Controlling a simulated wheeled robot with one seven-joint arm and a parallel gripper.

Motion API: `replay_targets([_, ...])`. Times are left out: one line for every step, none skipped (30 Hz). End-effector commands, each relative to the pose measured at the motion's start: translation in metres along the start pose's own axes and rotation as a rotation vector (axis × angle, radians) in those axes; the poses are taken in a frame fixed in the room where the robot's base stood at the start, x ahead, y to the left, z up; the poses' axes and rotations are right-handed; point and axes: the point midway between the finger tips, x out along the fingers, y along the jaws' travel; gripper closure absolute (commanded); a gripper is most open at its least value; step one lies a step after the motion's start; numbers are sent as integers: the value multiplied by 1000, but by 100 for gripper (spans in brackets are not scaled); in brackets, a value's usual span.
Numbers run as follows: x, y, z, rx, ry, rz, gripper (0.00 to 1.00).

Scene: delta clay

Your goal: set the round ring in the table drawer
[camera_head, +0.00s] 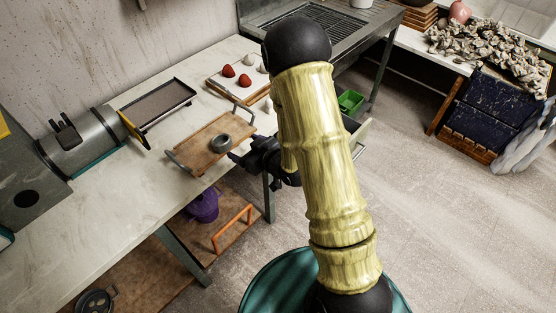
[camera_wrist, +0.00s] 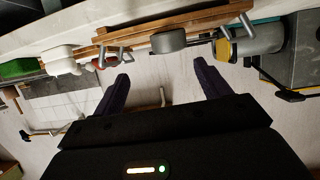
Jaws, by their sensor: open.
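The round ring (camera_head: 218,143) is a grey, thick-walled piece lying on a wooden tray (camera_head: 200,141) with metal handles on the table. It also shows in the wrist view as a grey rounded block (camera_wrist: 168,41) at the tray's edge. My gripper (camera_head: 236,158) is open and empty, just off the table's front edge, near the ring and apart from it. In the wrist view its dark fingers (camera_wrist: 160,78) are spread, with the ring beyond them. The table drawer (camera_head: 361,135) looks pulled out at right, partly hidden by my arm; its handle shows.
A second board (camera_head: 236,93) holds red and white round items behind the tray. A dark rectangular pan (camera_head: 160,102) and a metal cylinder (camera_head: 85,143) stand on the left. A green bin (camera_head: 350,100) sits near the drawer. A lower shelf holds a purple pot (camera_head: 203,206).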

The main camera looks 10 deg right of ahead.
Motion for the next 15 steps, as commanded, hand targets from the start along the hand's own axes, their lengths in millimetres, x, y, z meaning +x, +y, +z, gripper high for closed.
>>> replay_targets([-4,6,-5,-4,-34,26,24])
replay_targets([-7,10,-6,-3,-62,43,24])
replay_targets([-11,15,-6,-2,-103,67,24])
replay_targets([-15,19,-7,2,-136,87,24])
replay_targets([-20,23,-7,6,-169,105,24])
replay_targets([-27,28,-8,14,-211,130,24])
replay_targets([-32,32,-8,22,-244,150,24])
replay_targets([-38,35,-8,30,-275,167,24])
replay_targets([-47,38,-8,44,-318,191,24])
replay_targets([-54,41,-8,55,-350,208,24])
replay_targets([-60,42,-8,68,-380,224,24])
replay_targets([-70,44,-8,86,-422,244,24])
replay_targets([-78,45,-9,100,-453,258,24])
replay_targets([-86,45,-8,116,-484,271,24])
replay_targets([-96,45,-9,138,-523,288,24])
